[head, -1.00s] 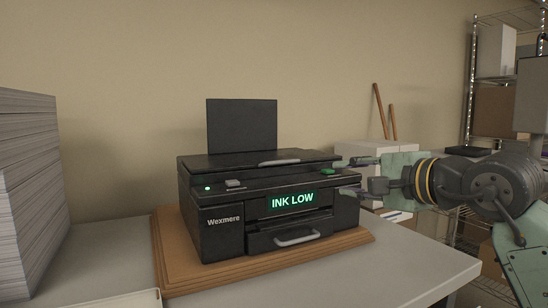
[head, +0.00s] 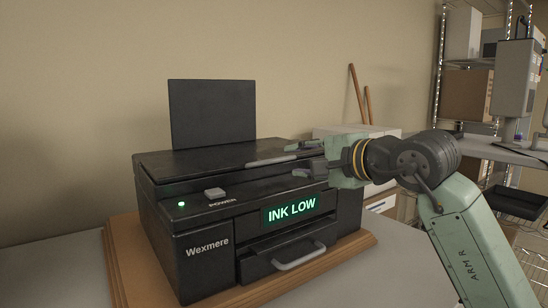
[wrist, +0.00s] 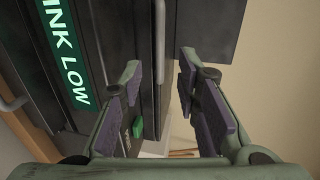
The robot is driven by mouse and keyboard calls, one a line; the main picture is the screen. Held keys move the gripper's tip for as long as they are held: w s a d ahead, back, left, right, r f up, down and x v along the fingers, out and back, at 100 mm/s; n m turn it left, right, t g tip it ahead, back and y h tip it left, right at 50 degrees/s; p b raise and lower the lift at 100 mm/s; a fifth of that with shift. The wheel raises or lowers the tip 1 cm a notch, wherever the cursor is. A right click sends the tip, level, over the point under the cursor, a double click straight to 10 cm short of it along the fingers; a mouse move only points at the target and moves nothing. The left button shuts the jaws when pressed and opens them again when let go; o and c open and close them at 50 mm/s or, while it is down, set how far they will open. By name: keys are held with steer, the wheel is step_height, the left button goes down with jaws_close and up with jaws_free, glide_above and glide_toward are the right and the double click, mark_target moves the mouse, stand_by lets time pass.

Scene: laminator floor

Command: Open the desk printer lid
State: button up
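The black desk printer (head: 190,225) stands on the table with its lid (head: 205,158) lying flat on top. A grey handle (head: 272,160) runs along the lid's front edge. My gripper (head: 303,159) is at the right front corner of the lid, one finger above the lid's level and one below. In the wrist view my gripper (wrist: 160,95) has its fingers wide apart, with the lid's edge and handle (wrist: 159,50) between them. Gaps show on both sides, so it appears to hold nothing. A green button (wrist: 138,127) shows beside the left finger.
The printer sits on a wooden board (head: 128,268). A black upright panel (head: 212,113) rises behind the lid. The lit screen (head: 291,209) reads INK LOW. White boxes (head: 385,132) stand behind my gripper; a wire shelf (head: 440,70) is at the right.

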mark_target(279, 160)
steer(key=p+x, duration=0.2)
steer(key=x, duration=0.6)
steer(key=shift+w+a, duration=0.2)
steer(key=shift+w, duration=0.05)
steer(key=shift+c, duration=0.5)
jaws_close()
